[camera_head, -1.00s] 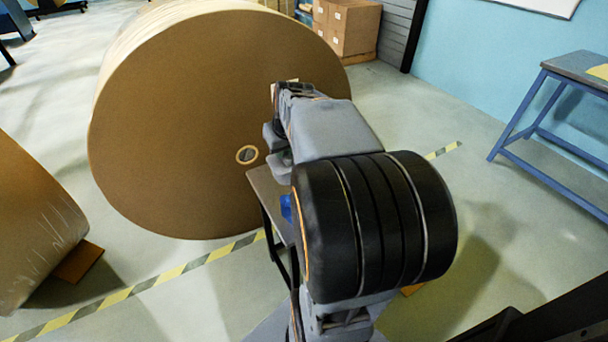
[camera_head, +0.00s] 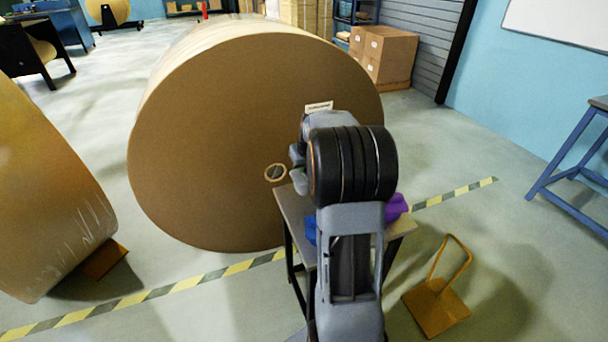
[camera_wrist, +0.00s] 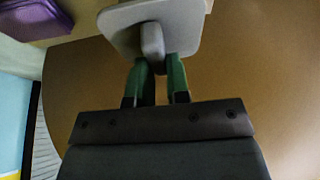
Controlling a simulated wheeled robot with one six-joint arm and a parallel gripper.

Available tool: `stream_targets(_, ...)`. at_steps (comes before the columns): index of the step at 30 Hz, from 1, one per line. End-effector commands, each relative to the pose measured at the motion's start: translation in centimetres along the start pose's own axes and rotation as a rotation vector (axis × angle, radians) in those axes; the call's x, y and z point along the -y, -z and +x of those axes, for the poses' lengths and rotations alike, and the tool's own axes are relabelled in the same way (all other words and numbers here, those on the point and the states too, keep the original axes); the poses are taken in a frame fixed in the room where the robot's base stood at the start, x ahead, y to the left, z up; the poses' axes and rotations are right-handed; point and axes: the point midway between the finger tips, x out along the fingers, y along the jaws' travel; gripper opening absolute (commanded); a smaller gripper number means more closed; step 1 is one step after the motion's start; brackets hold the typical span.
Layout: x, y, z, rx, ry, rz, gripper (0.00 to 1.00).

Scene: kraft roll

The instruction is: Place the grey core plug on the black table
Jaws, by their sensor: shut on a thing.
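The grey core plug (camera_wrist: 178,32), a flat plate with a knob, is in my gripper (camera_wrist: 160,65) in the wrist view. The green fingers are shut on its knob, with the brown roll face behind. In the head view my own arm hides the gripper and the plug. A small table with black legs and a grey-brown top (camera_head: 296,212) stands in front of the big kraft roll (camera_head: 200,130), partly behind my arm.
A purple thing (camera_head: 396,206) and a blue thing (camera_head: 311,229) are on the small table. The roll has a round core hole (camera_head: 275,173). A yellow-brown wheel chock with a handle (camera_head: 436,306) lies on the floor at right. A second roll (camera_head: 45,190) is at left.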

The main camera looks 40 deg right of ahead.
Motion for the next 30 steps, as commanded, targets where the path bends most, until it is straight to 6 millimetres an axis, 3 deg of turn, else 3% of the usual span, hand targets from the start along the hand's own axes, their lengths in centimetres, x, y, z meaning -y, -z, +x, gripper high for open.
stream_targets(8, -0.1, -0.9, 3.4, 0.002, 0.0, 0.0, 0.0)
stream_targets(21, -0.1, -1.2, 4.0, 0.001, 0.0, 0.0, 0.0)
stream_targets(22, -0.1, -1.1, 3.8, 0.001, 0.0, 0.0, 0.19)
stream_targets(30, -0.1, -1.1, 3.8, 0.001, 0.0, 0.0, 0.42)
